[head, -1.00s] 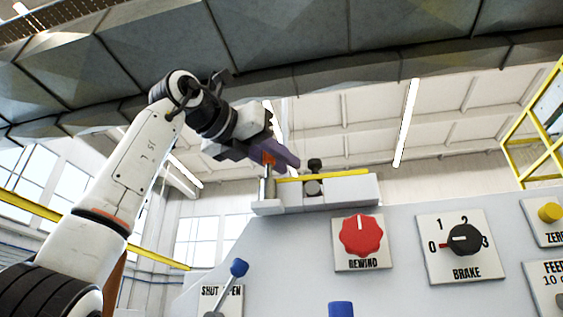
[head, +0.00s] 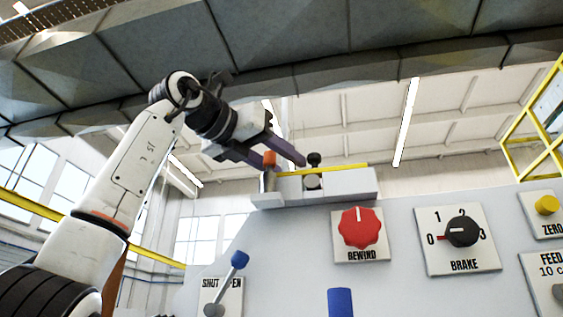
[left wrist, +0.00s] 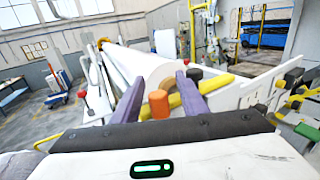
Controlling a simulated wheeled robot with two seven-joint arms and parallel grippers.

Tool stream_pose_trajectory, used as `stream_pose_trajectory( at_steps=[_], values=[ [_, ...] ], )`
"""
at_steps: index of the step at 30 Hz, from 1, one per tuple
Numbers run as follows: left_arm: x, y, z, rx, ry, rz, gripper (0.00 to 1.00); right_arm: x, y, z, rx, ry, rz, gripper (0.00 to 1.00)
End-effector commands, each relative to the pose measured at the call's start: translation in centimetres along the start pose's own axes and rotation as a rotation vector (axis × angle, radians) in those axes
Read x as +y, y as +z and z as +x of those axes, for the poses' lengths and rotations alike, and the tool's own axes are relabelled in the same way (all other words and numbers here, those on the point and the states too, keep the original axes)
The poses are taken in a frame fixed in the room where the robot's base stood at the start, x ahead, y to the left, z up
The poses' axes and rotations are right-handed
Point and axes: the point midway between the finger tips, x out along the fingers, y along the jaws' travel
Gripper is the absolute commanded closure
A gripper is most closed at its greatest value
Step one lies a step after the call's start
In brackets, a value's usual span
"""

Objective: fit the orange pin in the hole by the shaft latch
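The orange pin (head: 269,159) stands upright at the left end of the light grey ledge, beside the yellow latch bar (head: 325,170). A short length of its silver shank shows under the orange head; its lower end and the hole are hidden. My left gripper (head: 284,160) is open, its purple fingers apart on either side of the pin head. In the left wrist view the orange head (left wrist: 158,104) sits between the spread fingers (left wrist: 160,78), with a visible gap to each. My right gripper is in neither view.
A black knob (head: 314,160) stands by the latch bar. Below on the panel are a red REWIND knob (head: 361,228), a black BRAKE knob (head: 462,233) and a blue-tipped lever (head: 239,260). A large dark grey structure (head: 300,45) spans overhead.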

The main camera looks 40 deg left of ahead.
Motion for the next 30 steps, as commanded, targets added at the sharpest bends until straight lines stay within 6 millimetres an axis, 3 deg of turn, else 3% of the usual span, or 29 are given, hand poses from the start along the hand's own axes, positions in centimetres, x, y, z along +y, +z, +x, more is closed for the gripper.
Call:
stream_pose_trajectory(
  at_steps=[4,6,15,19,24,30],
  values=[
    [0.0,0.0,0.0,0.0,0.0,0.0,0.61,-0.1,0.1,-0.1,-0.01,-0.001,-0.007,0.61],
    [0.0,0.0,-0.3,-0.002,0.0,0.0,0.61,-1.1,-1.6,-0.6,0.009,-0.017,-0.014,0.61],
    [0.1,0.0,-7.0,-0.005,0.001,0.001,0.61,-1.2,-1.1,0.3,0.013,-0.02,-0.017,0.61],
    [0.0,0.0,-8.9,-0.002,0.0,0.0,0.61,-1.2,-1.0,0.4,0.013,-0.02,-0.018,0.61],
    [0.0,0.0,-10.2,0.0,0.0,0.0,0.61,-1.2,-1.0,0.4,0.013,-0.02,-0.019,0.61],
    [0.0,0.0,-10.3,0.0,0.0,0.0,0.61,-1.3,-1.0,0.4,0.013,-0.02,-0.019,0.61]
  ],
)
